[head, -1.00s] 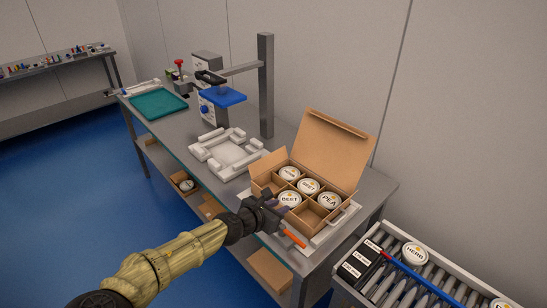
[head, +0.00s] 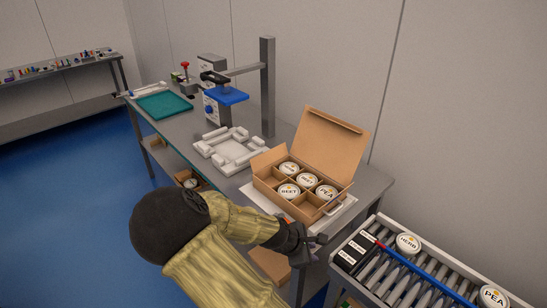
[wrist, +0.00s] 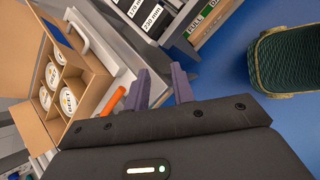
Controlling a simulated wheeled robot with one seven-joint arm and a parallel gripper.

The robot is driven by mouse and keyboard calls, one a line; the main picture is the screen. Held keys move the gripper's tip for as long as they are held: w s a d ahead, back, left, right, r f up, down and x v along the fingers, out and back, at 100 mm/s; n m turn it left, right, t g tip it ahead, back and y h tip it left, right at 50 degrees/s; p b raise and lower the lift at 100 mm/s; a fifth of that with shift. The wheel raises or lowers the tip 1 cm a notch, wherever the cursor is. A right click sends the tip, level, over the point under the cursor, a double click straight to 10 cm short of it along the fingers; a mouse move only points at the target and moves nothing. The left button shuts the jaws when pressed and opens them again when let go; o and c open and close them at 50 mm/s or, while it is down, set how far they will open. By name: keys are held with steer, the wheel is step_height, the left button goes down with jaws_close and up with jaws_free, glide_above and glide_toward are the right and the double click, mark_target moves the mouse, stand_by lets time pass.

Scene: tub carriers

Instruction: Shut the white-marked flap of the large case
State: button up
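The large case is an open brown cardboard box (head: 291,203) on a white tray on the bench. It also shows at the left of the wrist view (wrist: 85,97). Its large flap (head: 328,144) stands up and leans back at the rear. A small flap (head: 268,158) stands out at the left end. I cannot make out a white mark on either flap. Several round white tins (head: 289,191) sit in its compartments. My gripper (head: 318,243) is in front of the case's right end, apart from it. In the wrist view its fingers (wrist: 161,72) are apart with nothing between them.
An orange handle (wrist: 112,100) lies beside the case. A white fixture (head: 228,150) and a blue-topped press (head: 225,97) stand farther left on the bench. A roller rack with tins (head: 408,243) is at the right, close to my gripper.

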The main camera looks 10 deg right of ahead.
steer(key=s+f+m+g+y+b, duration=0.2)
steer(key=s+m+y+b, duration=0.15)
steer(key=s+m, duration=0.35)
steer(key=s+r+m+t+y+b, duration=0.1)
steer(key=s+r+m+y+b, duration=0.2)
steer(key=m, duration=0.7)
step_height(320, 180, up, 3)
steer(key=s, duration=0.2)
steer(key=shift+s+a+r+t, duration=0.2)
steer(key=shift+s+a+t, duration=0.1)
steer(key=shift+a, duration=0.05)
steer(key=shift+y, duration=0.25)
